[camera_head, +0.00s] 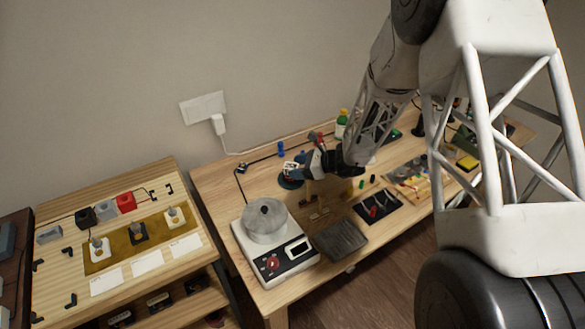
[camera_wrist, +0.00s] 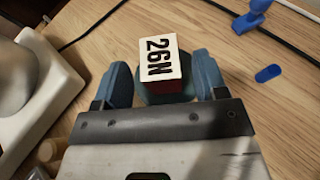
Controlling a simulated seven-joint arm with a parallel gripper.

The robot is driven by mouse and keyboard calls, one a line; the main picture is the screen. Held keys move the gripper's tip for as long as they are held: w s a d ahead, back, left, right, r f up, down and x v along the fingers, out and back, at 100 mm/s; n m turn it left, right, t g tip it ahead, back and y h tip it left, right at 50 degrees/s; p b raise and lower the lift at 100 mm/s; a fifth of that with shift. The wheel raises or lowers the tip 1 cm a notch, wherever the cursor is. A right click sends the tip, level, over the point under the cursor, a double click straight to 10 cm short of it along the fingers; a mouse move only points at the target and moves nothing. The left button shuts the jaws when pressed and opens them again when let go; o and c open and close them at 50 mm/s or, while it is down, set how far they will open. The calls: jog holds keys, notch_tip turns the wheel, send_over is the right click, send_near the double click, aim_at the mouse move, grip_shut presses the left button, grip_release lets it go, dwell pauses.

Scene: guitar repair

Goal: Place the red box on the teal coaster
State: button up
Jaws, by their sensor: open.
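A small box with a white top marked "26N" and a dark red side (camera_wrist: 158,86) is between the blue fingers of my gripper (camera_wrist: 162,68) in the wrist view. The fingers are open, one on each side, with gaps beside the box. A dark teal round coaster (camera_wrist: 150,98) shows below the box, which appears to rest over it; the contact is hidden. In the head view, my gripper (camera_head: 303,168) is low over the workbench at the coaster (camera_head: 289,182), and the box's pale top (camera_head: 292,168) shows there.
A white hotplate with a metal pot (camera_head: 265,220) stands in front, left of my gripper. A dark grey tray (camera_head: 342,239) lies beside it. A black cable (camera_wrist: 95,22) and blue parts (camera_wrist: 268,73) lie near. Another red block (camera_head: 126,203) sits on the left table.

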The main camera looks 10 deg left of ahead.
jog(key=v, duration=0.9)
jog(key=shift+d, duration=0.15)
dwell(0.6)
jog(key=s+d+r+n+g+h, duration=0.1)
jog(key=s+d+r+n+h, duration=0.3)
jog(key=s+r, duration=0.45)
jog(key=s+d+r+n+h, duration=0.1)
jog(key=s+d+r+n, duration=0.45)
jog(key=s+r, duration=0.3)
jog(key=s+d+r+n+t+h, duration=0.1)
jog(key=s+d+r+n+h, duration=0.3)
jog(key=s+d, duration=0.4)
jog(key=s+d+r+n+t+h, duration=0.2)
jog(key=s+d+r+n+h, duration=0.2)
jog(key=s, duration=1)
jog(key=d+r, duration=0.2)
jog(key=d, duration=0.2)
jog(key=shift+d+t+h, duration=0.2)
jog(key=shift+t+h, duration=0.1)
